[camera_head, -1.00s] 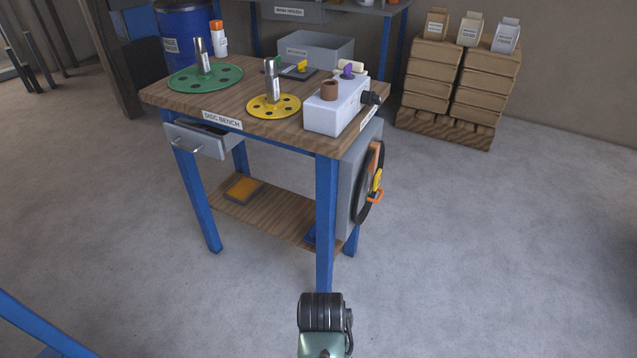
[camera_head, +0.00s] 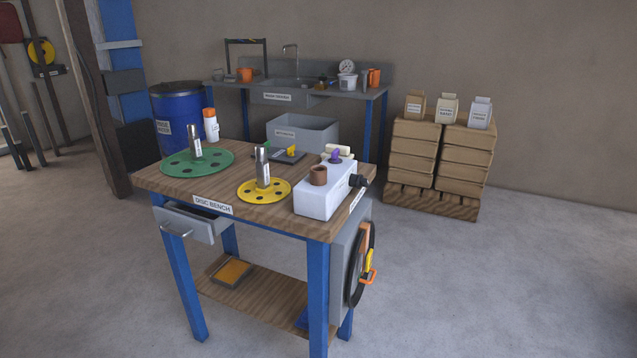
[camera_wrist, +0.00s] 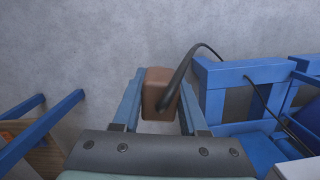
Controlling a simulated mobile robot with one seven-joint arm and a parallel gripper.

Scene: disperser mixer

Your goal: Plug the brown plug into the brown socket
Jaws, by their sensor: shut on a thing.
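In the wrist view my gripper (camera_wrist: 161,85) is shut on a brown block-shaped plug (camera_wrist: 157,104), held between its two blue-grey fingers above the floor. A dark cable (camera_wrist: 178,78) passes in front of the plug and arcs up and right to a blue frame. My gripper does not show in the head view. In the head view a white box (camera_head: 322,203) on the bench carries a brown round piece (camera_head: 318,175) on top; I cannot tell whether this is a socket. No other clear brown socket shows.
The disc bench (camera_head: 170,183) holds a green disc (camera_head: 175,164) and a yellow disc (camera_head: 250,192). Its drawer (camera_head: 190,223) stands partly open. A blue frame (camera_wrist: 235,75) is close right of my gripper. Bare floor (camera_head: 450,290) lies right of the bench.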

